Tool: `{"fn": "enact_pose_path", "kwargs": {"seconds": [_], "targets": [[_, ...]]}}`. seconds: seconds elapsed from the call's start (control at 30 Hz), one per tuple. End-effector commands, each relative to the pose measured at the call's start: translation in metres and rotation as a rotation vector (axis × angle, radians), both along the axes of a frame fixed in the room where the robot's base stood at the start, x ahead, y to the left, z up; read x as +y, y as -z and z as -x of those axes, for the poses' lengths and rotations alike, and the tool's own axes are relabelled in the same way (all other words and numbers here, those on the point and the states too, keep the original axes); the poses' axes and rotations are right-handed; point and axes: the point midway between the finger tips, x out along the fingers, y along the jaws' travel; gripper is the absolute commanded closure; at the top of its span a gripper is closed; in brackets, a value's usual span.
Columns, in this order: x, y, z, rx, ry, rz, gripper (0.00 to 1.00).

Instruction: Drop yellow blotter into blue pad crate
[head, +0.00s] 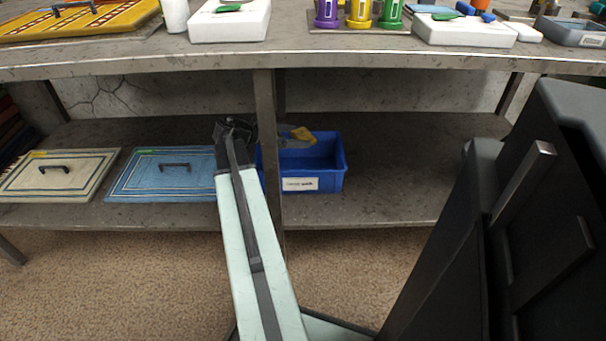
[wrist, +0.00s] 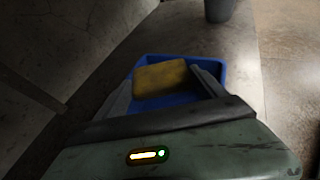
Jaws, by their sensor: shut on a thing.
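The yellow blotter (wrist: 161,80) is held between the two fingers of my gripper (wrist: 165,82) in the wrist view. In the head view the blotter (head: 302,134) shows above the left part of the blue pad crate (head: 335,180). The crate stands on the lower shelf with a white label on its front; its rim also shows in the wrist view (wrist: 223,72), around and behind the blotter. How far the blotter is above the crate floor I cannot tell.
A blue panel (head: 165,175) and a cream panel (head: 58,178) with handles lie on the shelf to the left. The lower shelf (head: 400,180) is clear right of the crate. The worktop (head: 300,58) overhangs it.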

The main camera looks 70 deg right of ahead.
Motion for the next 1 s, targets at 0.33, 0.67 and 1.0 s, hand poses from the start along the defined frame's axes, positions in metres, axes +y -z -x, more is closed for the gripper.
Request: {"fn": "enact_pose_path", "kwargs": {"seconds": [0.33,0.67,1.0], "targets": [[0.0,0.005,0.0,0.0,0.001,0.0,0.08],[0.003,0.002,-0.002,0.0,0.0,0.0,0.0],[0.045,-0.024,-0.038,0.0,-0.002,0.0,0.0]]}}
